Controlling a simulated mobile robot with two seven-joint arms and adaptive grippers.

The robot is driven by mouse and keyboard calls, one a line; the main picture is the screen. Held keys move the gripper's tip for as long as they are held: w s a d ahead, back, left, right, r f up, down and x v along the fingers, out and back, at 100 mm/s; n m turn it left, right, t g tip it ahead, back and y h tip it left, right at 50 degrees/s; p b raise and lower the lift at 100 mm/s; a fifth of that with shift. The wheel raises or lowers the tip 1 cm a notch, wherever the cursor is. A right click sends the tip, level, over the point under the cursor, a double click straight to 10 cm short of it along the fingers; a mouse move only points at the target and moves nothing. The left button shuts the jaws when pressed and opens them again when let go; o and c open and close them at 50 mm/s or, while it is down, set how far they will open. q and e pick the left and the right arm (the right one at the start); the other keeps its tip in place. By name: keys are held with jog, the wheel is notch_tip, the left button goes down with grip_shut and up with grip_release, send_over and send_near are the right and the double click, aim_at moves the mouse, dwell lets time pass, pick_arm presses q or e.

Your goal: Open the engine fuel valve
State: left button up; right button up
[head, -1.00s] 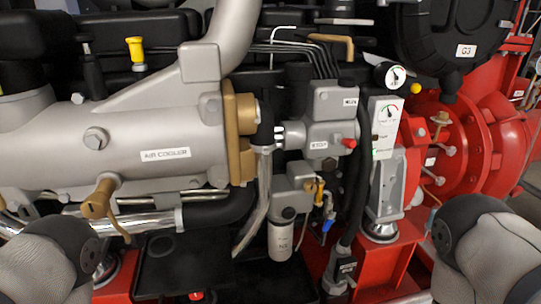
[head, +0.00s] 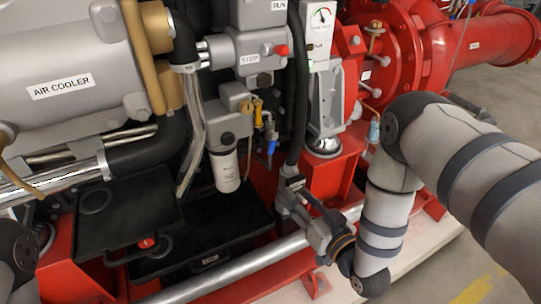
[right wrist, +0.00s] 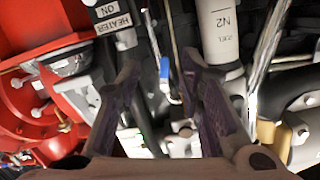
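A small blue lever (head: 272,147) hangs beneath a yellow fitting (head: 258,113), beside the white fuel filter (head: 226,170). No label on the lever can be read, so I cannot tell for sure that it is the fuel valve. My right gripper (head: 308,205) is low and to the right of the lever in the head view. In the right wrist view its two dark fingers (right wrist: 158,75) are apart and empty. The blue lever (right wrist: 164,68) appears between the fingertips there, seemingly beyond them, with the fuel filter (right wrist: 220,35) to the right. My left gripper is out of view.
A black hose (head: 297,90), a red pedestal (head: 330,172), a silver pipe (head: 225,268) and a black tray (head: 120,215) surround the area.

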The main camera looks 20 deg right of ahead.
aim_at(272, 150)
jog(key=shift+t, duration=0.8)
jog(key=w+r, duration=0.1)
jog(key=w, duration=0.3)
jog(key=w+a+r+b, duration=0.1)
jog(key=w, duration=0.4)
jog(key=w+a+r, duration=0.1)
jog(key=w, duration=0.3)
jog(key=shift+w, duration=0.35)
jog(key=shift+c, duration=0.5)
grip_shut()
